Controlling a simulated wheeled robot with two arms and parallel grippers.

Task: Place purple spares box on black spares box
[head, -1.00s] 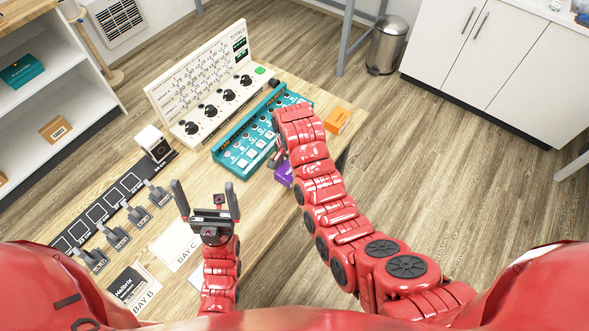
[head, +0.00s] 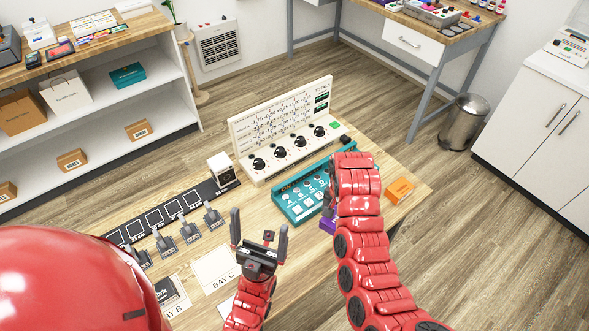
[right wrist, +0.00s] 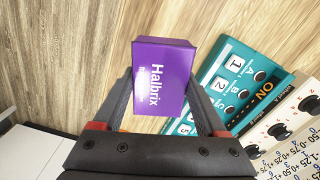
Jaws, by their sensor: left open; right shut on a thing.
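The purple spares box (right wrist: 163,78), lettered "Halbrix", is between the fingers of my right gripper (right wrist: 162,98) in the right wrist view. The gripper is shut on it. In the head view only a bit of the purple box (head: 327,225) shows, beside the teal panel; my right arm hides the rest. How high it is above the table I cannot tell. The black spares box (head: 168,291) lies on the table at the lower left of the head view, by the BAY B card, partly hidden by my red body. My left gripper (head: 259,222) is open and empty, right of the black box.
The teal button panel (head: 297,207) and the white dial console (head: 285,150) stand at the back of the table. An orange box (head: 399,190) is at the right. A row of levers (head: 188,230) is behind the black box. The BAY C card (head: 216,268) looks bare.

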